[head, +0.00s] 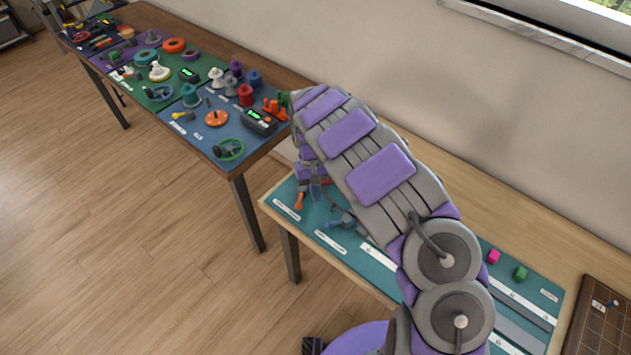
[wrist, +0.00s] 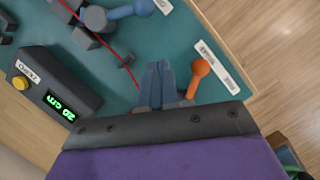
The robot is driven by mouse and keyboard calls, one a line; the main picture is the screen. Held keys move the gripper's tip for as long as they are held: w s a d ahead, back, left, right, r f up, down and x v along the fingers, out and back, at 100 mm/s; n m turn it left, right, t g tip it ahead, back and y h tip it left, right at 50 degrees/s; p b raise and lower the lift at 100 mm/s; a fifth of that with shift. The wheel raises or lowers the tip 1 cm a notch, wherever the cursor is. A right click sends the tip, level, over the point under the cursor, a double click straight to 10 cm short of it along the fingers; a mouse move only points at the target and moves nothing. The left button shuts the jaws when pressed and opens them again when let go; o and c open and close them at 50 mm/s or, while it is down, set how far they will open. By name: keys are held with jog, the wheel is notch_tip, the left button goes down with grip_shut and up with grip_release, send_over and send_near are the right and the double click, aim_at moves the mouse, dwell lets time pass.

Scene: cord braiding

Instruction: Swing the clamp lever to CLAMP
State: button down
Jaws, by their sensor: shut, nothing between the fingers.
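The clamp lever (wrist: 198,75) is a short orange arm with a round knob, just right of my gripper in the wrist view. It also shows in the head view as a small orange piece (head: 299,201) at the left end of the teal mat. My gripper (wrist: 158,68) is shut and empty, its grey-blue fingertips together beside the lever. I cannot tell whether they touch it. The lever's base is partly hidden behind my gripper. A white label strip (wrist: 216,67) lies beside the lever; its words are too small to read.
A red cord (wrist: 105,40) runs across the mat left of my fingers. A blue lever (wrist: 130,10) is at the top. A counter box (wrist: 48,88) with a yellow button reads about "20 cm". A second table (head: 225,165) with several spools stands at left.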

aim_at(337, 223)
jog(key=shift+x, duration=1.1)
jog(key=shift+s+d+r+b, duration=0.15)
jog(key=shift+s+d+b, duration=0.25)
jog(key=shift+s+d, duration=0.7)
jog(key=shift+s+a, duration=0.2)
jog(key=shift+s, duration=0.5)
jog(key=shift+a, duration=0.1)
jog(key=shift+d, duration=0.25)
